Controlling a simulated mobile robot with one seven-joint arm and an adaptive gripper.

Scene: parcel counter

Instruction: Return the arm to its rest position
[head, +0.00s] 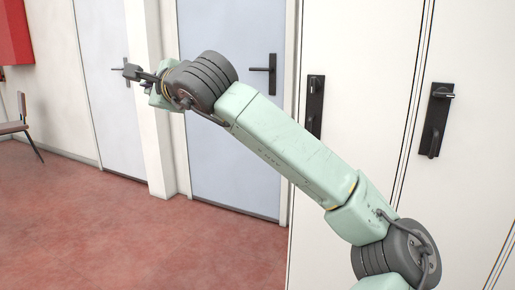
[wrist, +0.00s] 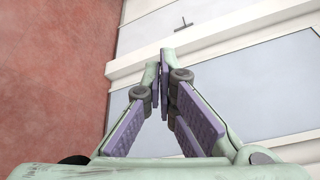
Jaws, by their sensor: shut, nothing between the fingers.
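My arm (head: 290,145) reaches from the lower right up to the upper left in the head view, raised above the red floor. My gripper (head: 131,72) is at its far end, in front of the wall between two pale blue doors. In the wrist view my gripper (wrist: 160,62) shows its two fingers with purple pads, meeting at the tips. It is shut and holds nothing. It touches nothing that I can see.
White cabinet doors (head: 350,60) with dark handles (head: 435,120) stand close at the right, behind my arm. A pale blue door (head: 235,160) is behind the arm's middle. A chair (head: 20,125) and a red box (head: 15,35) are at the far left. The red floor (head: 90,230) is clear.

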